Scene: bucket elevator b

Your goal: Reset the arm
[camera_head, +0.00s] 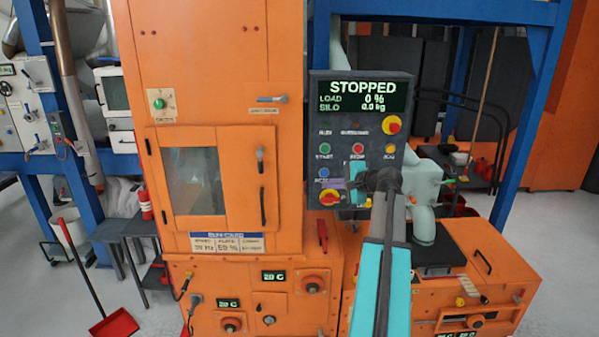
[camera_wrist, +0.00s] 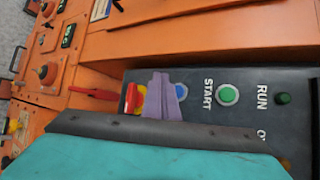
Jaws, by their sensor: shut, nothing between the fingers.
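My gripper (camera_head: 340,184) is in front of the lower left part of the dark control panel (camera_head: 388,140). Its purple fingers (camera_wrist: 163,98) are shut and empty in the wrist view. They partly cover a blue button (camera_wrist: 181,91), which also shows in the head view (camera_head: 323,173). A red and yellow knob (camera_wrist: 133,98) is just beside the fingertips; the head view shows it below the blue button (camera_head: 329,197). I cannot tell whether the fingers touch the panel. My teal and dark arm reaches up from the bottom of the head view.
The panel display (camera_head: 363,96) reads STOPPED, LOAD 0 %, SILO 0.0 kg. Green START (camera_head: 325,148), a red button (camera_head: 358,149) and a red and yellow knob (camera_head: 392,125) are close by. The orange cabinet (camera_head: 205,50) stands left; blue posts (camera_head: 520,115) stand right.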

